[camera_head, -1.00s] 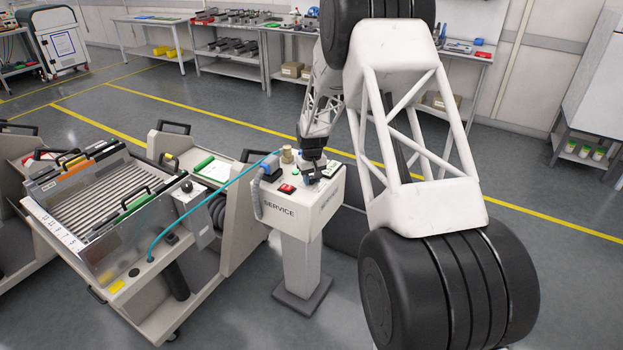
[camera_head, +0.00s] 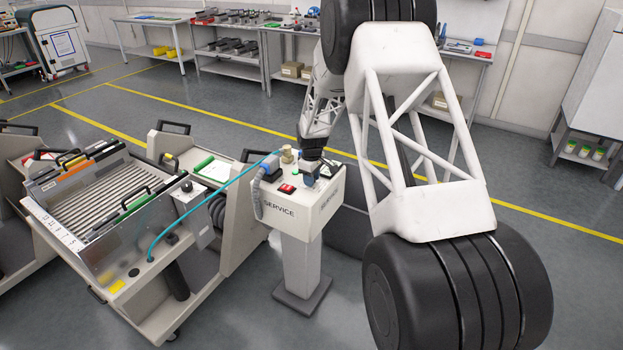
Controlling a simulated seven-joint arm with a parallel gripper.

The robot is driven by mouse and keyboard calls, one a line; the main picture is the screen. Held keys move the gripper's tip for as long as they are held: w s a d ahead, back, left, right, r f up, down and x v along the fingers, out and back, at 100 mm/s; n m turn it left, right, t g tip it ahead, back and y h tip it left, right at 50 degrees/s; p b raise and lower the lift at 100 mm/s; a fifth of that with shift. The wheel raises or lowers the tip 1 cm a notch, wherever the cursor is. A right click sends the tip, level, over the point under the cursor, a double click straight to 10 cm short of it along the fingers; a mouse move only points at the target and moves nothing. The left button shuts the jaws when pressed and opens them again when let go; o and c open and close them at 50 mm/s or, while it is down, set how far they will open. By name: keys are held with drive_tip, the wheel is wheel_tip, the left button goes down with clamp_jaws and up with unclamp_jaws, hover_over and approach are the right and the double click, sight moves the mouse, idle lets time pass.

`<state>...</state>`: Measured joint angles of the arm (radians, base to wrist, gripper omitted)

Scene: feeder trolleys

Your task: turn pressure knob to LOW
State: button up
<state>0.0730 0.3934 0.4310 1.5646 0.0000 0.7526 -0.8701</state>
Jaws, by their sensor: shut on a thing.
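The service stand (camera_head: 295,222) is a pale box on a column, marked SERVICE. My gripper (camera_head: 309,180) is low over the right part of its top and shut on the pressure knob. The knob is mostly hidden by the gripper, and its pointer and the LOW mark are too small to read. A red switch (camera_head: 287,188) sits on the top left of the gripper.
A feeder trolley (camera_head: 120,205) stands left.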

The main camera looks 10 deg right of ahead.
idle(0.3)
drive_tip(key=o, duration=0.9)
drive_tip(key=shift+r, duration=0.15)
drive_tip(key=shift+r, duration=3.8)
